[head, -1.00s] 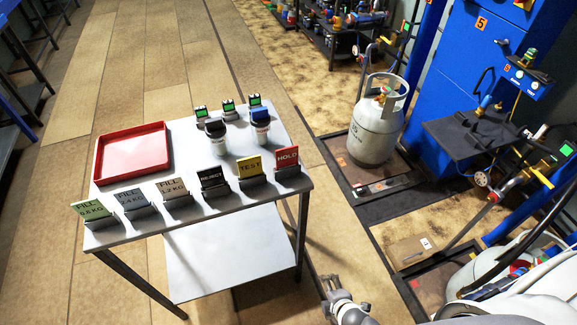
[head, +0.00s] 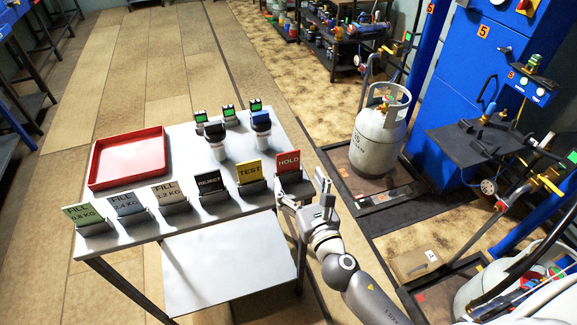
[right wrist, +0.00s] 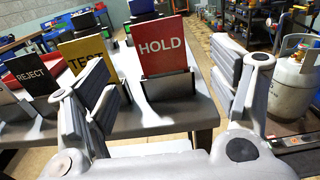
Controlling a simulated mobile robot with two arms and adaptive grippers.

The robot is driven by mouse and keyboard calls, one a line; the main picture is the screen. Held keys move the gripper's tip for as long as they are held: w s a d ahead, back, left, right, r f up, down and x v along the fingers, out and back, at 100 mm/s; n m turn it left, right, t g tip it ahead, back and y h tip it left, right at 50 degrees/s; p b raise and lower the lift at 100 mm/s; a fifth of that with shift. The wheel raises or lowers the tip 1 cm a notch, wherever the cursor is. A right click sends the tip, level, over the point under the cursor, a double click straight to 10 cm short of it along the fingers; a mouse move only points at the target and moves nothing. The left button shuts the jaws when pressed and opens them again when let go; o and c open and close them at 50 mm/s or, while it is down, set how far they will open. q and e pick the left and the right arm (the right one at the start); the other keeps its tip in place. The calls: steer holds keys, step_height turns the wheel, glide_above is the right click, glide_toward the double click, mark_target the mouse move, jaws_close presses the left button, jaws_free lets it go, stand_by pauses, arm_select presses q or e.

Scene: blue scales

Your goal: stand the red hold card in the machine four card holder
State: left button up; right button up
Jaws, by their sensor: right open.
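The red HOLD card (head: 288,161) stands upright in a dark holder at the right end of the card row on the table. In the right wrist view the HOLD card (right wrist: 162,46) is ahead, between my open fingers and beyond their tips. My right gripper (head: 304,190) is open and empty, close to the table's front right corner, just in front of the card. It also shows in the right wrist view (right wrist: 170,88). I cannot make out which holder is the machine four card holder. My left gripper is not in view.
The yellow TEST card (head: 249,172) stands left of HOLD, with REJECT (head: 209,182) and several FILL cards further left. A red tray (head: 128,158) lies on the table (head: 232,205). A grey gas cylinder (head: 377,140) stands on a floor platform to the right, near blue machines.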

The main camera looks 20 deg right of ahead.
mark_target(289, 160)
steer(key=w, duration=0.4)
steer(key=w+p, duration=0.1)
steer(key=w, duration=0.2)
steer(key=shift+r, duration=0.3)
steer(key=shift+w+a+f, duration=0.1)
steer(key=shift+w, duration=0.5)
steer(key=c, duration=1.1)
steer(key=shift+s, duration=0.1)
